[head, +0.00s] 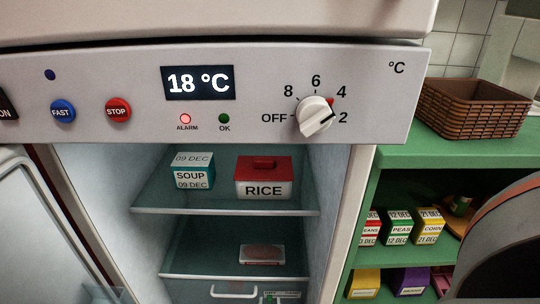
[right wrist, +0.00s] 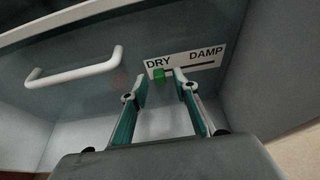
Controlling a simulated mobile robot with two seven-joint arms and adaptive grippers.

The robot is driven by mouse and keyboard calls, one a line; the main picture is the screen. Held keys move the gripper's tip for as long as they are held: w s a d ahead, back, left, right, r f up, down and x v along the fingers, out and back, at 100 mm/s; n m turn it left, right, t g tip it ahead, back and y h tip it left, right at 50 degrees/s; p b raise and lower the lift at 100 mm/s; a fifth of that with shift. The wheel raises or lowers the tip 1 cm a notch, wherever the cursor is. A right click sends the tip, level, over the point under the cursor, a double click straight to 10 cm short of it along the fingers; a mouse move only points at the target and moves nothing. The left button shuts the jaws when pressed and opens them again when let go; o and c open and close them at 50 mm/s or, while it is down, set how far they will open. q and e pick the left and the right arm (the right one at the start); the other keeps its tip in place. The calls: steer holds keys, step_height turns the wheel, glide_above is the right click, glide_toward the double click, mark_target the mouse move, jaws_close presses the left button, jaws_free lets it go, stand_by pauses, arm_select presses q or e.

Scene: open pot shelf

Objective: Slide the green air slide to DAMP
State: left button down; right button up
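The green air slide (right wrist: 159,76) is a small green block at the left, DRY end of a dark slot in a white label plate (right wrist: 185,62). DAMP is printed at the plate's right end. The plate also shows at the bottom edge of the head view (head: 282,295), too small there to make out the slide well. My right gripper (right wrist: 160,82) is open. Its two fingertips are apart, just below the plate, with the slide between them in the picture. I cannot tell whether either finger touches it. My left gripper is not in view.
A white bar handle (right wrist: 75,68) sits on the drawer front left of the plate. Above are glass shelves with a soup box (head: 194,171) and a rice box (head: 263,178). The open fridge door (head: 45,220) stands at left, green shelving (head: 365,200) at right.

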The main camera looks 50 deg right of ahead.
mark_target(279, 295)
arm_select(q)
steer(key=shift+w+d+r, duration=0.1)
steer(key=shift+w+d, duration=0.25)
arm_select(e)
steer(key=shift+w+d, duration=0.15)
steer(key=shift+c, duration=0.3)
jaws_close()
steer(key=shift+s+d+r+p, duration=0.15)
steer(key=shift+s+d+p, duration=0.45)
steer(key=shift+s+d, duration=0.7)
steer(key=shift+s, duration=0.15)
steer(key=shift+s+f, duration=0.1)
steer(key=shift+f, duration=0.15)
steer(key=shift+o, duration=0.3)
jaws_free()
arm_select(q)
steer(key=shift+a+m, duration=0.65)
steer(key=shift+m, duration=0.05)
